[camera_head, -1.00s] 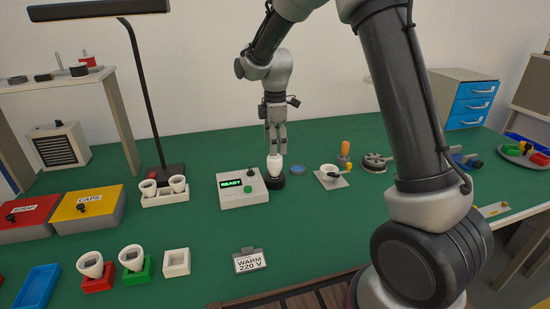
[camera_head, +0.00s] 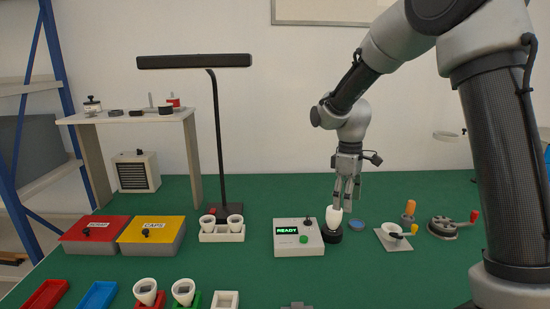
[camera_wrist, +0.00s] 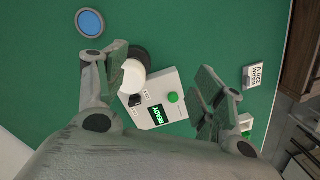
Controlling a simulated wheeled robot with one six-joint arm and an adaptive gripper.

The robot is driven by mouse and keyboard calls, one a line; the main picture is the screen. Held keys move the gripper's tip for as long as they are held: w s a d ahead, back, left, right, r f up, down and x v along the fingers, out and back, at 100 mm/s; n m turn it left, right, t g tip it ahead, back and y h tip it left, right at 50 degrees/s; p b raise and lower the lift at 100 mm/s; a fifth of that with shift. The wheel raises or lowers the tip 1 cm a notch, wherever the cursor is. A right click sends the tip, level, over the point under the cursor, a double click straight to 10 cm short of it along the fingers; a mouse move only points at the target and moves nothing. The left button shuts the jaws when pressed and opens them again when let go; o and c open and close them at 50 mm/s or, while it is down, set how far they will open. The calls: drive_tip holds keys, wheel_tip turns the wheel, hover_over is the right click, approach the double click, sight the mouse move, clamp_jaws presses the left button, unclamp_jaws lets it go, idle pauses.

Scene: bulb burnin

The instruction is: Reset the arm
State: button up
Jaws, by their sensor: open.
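My gripper (camera_head: 346,200) is open and empty, with its fingers pointing down just above and behind a white bulb (camera_head: 334,216). The bulb stands upright in a round black socket (camera_head: 331,235), right of the tester box (camera_head: 290,242), whose green display reads READY. In the wrist view my open fingers (camera_wrist: 160,85) flank the view of the box (camera_wrist: 152,108). The bulb (camera_wrist: 132,76) shows there beside the left finger; whether they touch I cannot tell. No thing shows between the fingertips in the head view.
A black lamp (camera_head: 216,140) and a white two-hole holder (camera_head: 222,233) stand left of the box. Red (camera_head: 95,235) and yellow (camera_head: 152,235) lidded bins lie further left. A crank device (camera_head: 445,228) and a small plate (camera_head: 393,239) lie right. Bulb cups (camera_head: 183,290) stand in front.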

drive_tip(key=s+d+r+m+t, duration=0.1)
drive_tip(key=s+d+r+m, duration=0.2)
drive_tip(key=s, duration=0.6)
drive_tip(key=s+d+r+m+t, duration=0.2)
drive_tip(key=s+d+r+m, duration=0.2)
drive_tip(key=s, duration=0.5)
drive_tip(key=s+d+r+m+t, duration=0.2)
drive_tip(key=s+d+r+m, duration=0.2)
drive_tip(key=s, duration=0.5)
wheel_tip(320, 180, up, 3)
drive_tip(key=shift+d+f, duration=0.1)
drive_tip(key=shift+d, duration=1)
